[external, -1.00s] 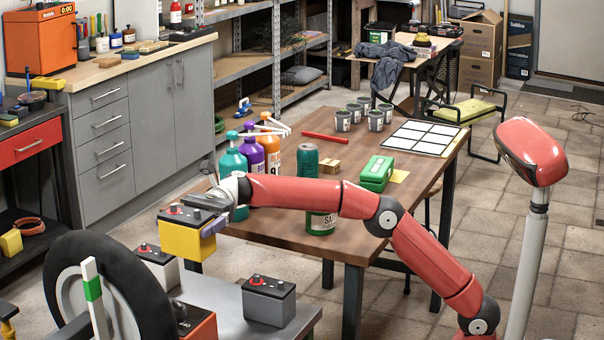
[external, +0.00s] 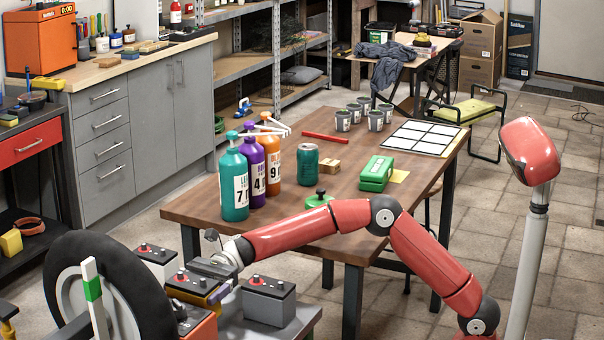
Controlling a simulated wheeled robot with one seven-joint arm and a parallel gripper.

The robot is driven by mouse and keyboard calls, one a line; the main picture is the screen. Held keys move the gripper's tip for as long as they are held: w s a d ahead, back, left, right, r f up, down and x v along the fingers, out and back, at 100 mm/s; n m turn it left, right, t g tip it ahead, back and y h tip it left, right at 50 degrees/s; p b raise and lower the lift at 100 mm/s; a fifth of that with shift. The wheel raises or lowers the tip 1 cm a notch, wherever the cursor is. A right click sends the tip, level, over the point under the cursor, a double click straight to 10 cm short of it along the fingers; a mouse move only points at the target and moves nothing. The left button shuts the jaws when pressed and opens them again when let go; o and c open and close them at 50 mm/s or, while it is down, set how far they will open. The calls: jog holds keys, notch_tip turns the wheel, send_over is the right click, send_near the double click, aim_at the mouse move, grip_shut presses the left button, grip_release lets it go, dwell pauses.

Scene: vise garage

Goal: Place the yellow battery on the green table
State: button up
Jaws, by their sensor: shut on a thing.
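The yellow battery (external: 188,296), with a dark top, is low at the left, among other batteries over the grey bench (external: 305,318). My gripper (external: 214,282) is shut on it from the right side. Most of its yellow body is hidden, and I cannot tell whether it touches the bench. No large table here is plainly green; a low stand with a yellow-green top (external: 462,111) is at the far right, behind the wooden table.
A white battery (external: 156,262), a grey battery (external: 268,300) and an orange battery (external: 204,328) crowd the yellow one. A tire (external: 75,270) stands at left. The wooden table (external: 290,230) holds bottles (external: 235,185), a teal can (external: 307,165) and a green box (external: 376,174).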

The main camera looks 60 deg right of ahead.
jog(key=shift+f, duration=1.25)
jog(key=o, duration=1.6)
jog(key=shift+f, duration=0.15)
jog(key=shift+c, duration=0.2)
jog(key=shift+d, duration=0.1)
jog(key=shift+d, duration=0.3)
jog(key=shift+d+r, duration=0.2)
jog(key=shift+d, duration=1.05)
notch_tip(320, 180, up, 7)
jog(key=shift+a+f, duration=0.15)
